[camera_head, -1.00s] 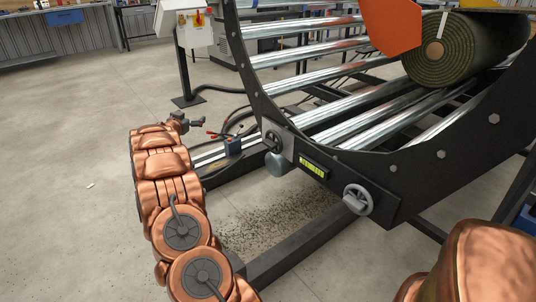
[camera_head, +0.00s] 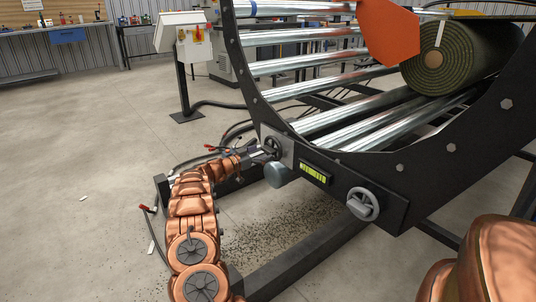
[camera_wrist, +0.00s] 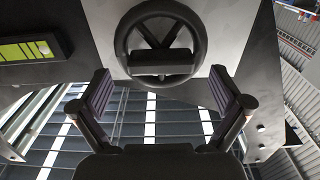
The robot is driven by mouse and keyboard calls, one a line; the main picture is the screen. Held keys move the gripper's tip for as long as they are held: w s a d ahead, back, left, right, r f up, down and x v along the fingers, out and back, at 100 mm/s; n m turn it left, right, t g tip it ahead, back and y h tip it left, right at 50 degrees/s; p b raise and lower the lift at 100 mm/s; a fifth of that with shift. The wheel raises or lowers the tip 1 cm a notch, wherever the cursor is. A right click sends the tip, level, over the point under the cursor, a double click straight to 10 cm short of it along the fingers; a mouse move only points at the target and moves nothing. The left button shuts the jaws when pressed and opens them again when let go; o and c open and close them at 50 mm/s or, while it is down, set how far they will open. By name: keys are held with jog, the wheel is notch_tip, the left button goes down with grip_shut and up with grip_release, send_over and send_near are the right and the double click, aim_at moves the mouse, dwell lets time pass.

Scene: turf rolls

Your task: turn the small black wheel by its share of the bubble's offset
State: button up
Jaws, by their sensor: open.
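The small black wheel (camera_head: 272,143) sits on a light plate at the left end of the black frame's lower bar. In the wrist view the small black wheel (camera_wrist: 160,41) is a ring with spokes and a crossbar, at top centre. My gripper (camera_wrist: 160,88) is open below it, its two fingers apart on either side and not closed on the wheel. In the head view my gripper (camera_head: 258,154) is small and close to the wheel. The yellow-green level (camera_head: 314,173) is right of the wheel; in the wrist view the level (camera_wrist: 30,50) has dark lines and a rounded mark near its right end.
A larger grey handwheel (camera_head: 363,204) is on the same bar, further right. A blue-grey round part (camera_head: 276,175) hangs below the small wheel. A green turf roll (camera_head: 455,58) lies on metal rollers (camera_head: 305,65). A control box (camera_head: 186,36) stands behind; floor at left is mostly clear.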

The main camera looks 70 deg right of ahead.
aim_at(265, 151)
jog(key=shift+b+x, duration=0.4)
jog(key=shift+x, duration=1.3)
jog(key=c, duration=1.2)
